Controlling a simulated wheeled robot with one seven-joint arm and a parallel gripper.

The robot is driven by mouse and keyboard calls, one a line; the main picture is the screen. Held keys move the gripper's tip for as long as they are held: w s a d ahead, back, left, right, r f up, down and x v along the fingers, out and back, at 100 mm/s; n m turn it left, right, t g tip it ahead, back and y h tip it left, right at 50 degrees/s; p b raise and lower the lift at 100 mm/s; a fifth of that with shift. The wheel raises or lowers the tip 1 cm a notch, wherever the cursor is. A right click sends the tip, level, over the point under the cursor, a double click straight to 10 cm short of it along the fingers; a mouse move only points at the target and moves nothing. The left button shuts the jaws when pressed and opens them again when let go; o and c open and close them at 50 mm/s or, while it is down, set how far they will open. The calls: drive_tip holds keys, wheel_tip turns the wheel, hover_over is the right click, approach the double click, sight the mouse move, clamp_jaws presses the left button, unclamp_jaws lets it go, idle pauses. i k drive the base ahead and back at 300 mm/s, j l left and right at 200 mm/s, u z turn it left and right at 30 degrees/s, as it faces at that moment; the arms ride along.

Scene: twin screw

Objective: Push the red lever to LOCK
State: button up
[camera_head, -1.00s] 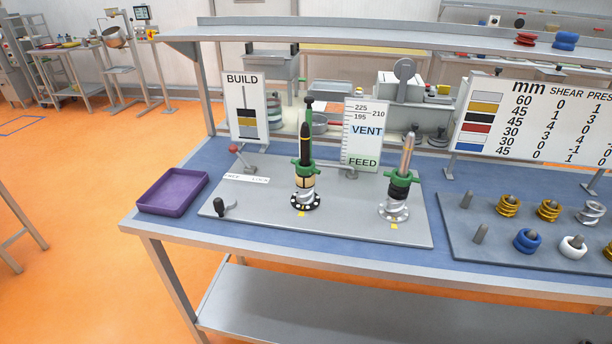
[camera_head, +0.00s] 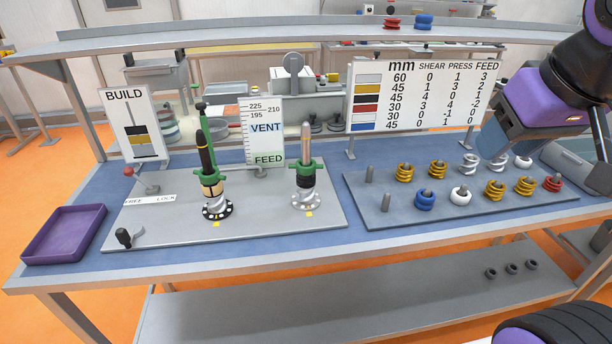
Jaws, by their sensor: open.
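The red lever (camera_head: 128,171) stands at the left rear of the grey board, in front of the BUILD sign. Its red ball knob is on a thin rod that leans left, towards the FREE end of the FREE/LOCK label (camera_head: 150,200). The LOCK word is at the label's right end. My gripper (camera_head: 497,140) is at the upper right, over the spring rack, far from the lever. It is open and nothing shows in it; its fingertips are not clearly seen.
Two upright screw posts, one dark (camera_head: 207,172) and one pale (camera_head: 306,170), stand right of the lever. A black-knobbed crank (camera_head: 124,237) is in front of it. A purple tray (camera_head: 62,234) lies left. The spring rack (camera_head: 400,216) is at right, under the overhead shelf (camera_head: 270,28).

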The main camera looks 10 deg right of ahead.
sight(128, 171)
drive_tip(key=i+j, duration=0.1)
drive_tip(key=j, duration=1.3)
drive_tip(key=i+j, duration=0.15)
drive_tip(key=j, duration=0.55)
drive_tip(key=i+j, duration=0.1)
drive_tip(key=j, duration=0.6)
drive_tip(key=i+j, duration=0.1)
drive_tip(key=j, duration=0.55)
